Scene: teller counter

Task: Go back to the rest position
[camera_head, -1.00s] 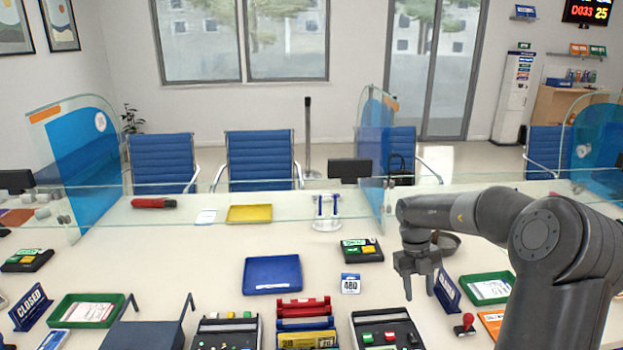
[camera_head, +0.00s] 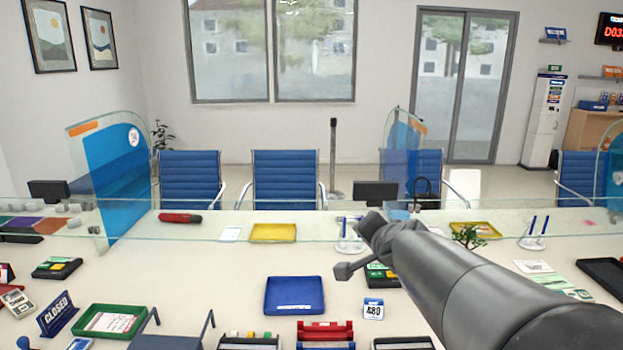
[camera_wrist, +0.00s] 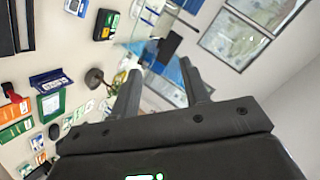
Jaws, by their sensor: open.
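My gripper (camera_wrist: 162,95) shows in the wrist view with its two dark fingers apart and nothing between them. In the head view my arm reaches in from the lower right, raised above the counter (camera_head: 225,270). The end of my arm is seen edge-on there, in front of a small black device and the glass screen. The gripper touches nothing that I can see.
A blue tray (camera_head: 294,296), a 480 number card (camera_head: 373,309) and a green tray (camera_head: 111,322) lie on the counter. A glass screen (camera_head: 330,225) runs along its far side. A closed sign (camera_head: 57,314) stands at the left.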

